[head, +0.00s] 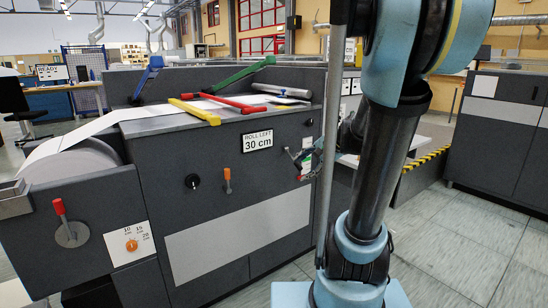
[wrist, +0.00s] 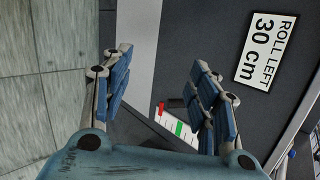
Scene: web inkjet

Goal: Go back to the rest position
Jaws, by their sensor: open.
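My gripper (wrist: 163,88) is open and empty in the wrist view, its two blue-padded fingers spread apart. In the head view my gripper (head: 306,158) is small, close to the front right of the dark grey machine (head: 240,205), and partly hidden by my own arm. A white card with red and green marks (wrist: 180,128) shows beyond the fingers in the wrist view, partly covered by the right finger. The "ROLL LEFT 30 cm" sign (wrist: 260,46) is to the right of the fingers. I cannot tell whether the gripper touches the machine.
On the machine lie a red-handled bar (head: 228,102), a yellow bar (head: 195,112), a green bar (head: 240,74) and a blue lever (head: 147,78). A paper roll (head: 70,165) is at the left. Tiled floor (head: 450,245) is free at the right, before a dark cabinet (head: 505,125).

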